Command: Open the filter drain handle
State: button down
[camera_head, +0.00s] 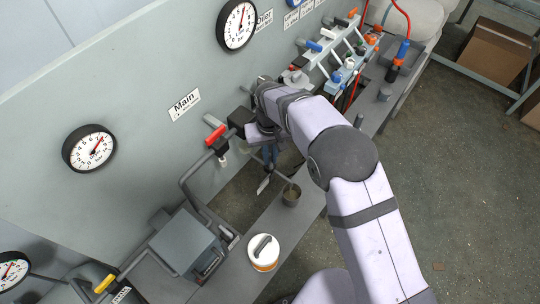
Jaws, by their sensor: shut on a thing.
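My gripper (267,150) is low in front of the grey panel, right of the "Main" label. It is shut on a small part that its fingers mostly hide. This part appears to be the filter drain handle, by its place on the pipework, but I cannot read a label on it. A thin pipe (281,176) runs from below the gripper toward a small dark cup (291,195). A pale tag-like piece (263,184) shows below the fingers. How far the handle is turned is hidden.
A red handle (215,135) and a black block (240,117) sit close left of my gripper. Several valves and hoses (345,60) crowd the upper right. A white-lidded container (264,252) stands on the grey ledge (300,225).

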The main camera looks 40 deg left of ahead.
aim_at(270, 159)
jog(key=n+b, duration=0.1)
jog(key=n, duration=0.3)
jog(key=shift+n, duration=0.3)
jog(key=shift+n+b, duration=0.6)
jog(key=shift+n, duration=1.2)
jog(key=shift+a+r, duration=0.1)
jog(key=c, duration=1.8)
grip_release()
jog(key=shift+r+b, duration=1.2)
jog(key=shift+r, duration=2.45)
